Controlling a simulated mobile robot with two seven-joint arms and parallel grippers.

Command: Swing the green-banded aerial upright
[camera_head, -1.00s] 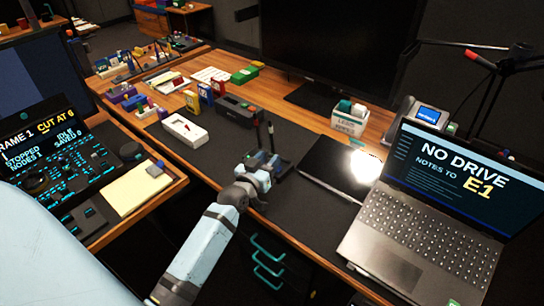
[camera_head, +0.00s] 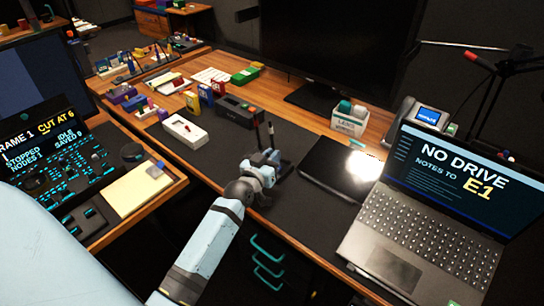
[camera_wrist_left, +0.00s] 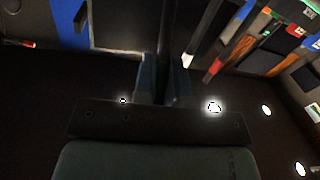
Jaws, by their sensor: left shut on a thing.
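My left gripper (camera_head: 268,158) is at a small dark device on the desk mat, in the middle of the head view. In the left wrist view its two fingers (camera_wrist_left: 164,78) are shut on a dark rod (camera_wrist_left: 166,35), which I take to be the aerial. In the head view two thin upright rods stand above the gripper, one dark-tipped (camera_head: 257,118) and one reddish (camera_head: 271,129). The gripper hides most of the device. My right gripper is not in view.
A laptop (camera_head: 420,215) and a dark glossy tablet (camera_head: 342,167) lie to the right. A white box (camera_head: 185,130) and a dark box (camera_head: 238,112) stand behind left. A labelled bin (camera_head: 349,119) is at the back. The mat (camera_head: 222,150) left of the gripper is clear.

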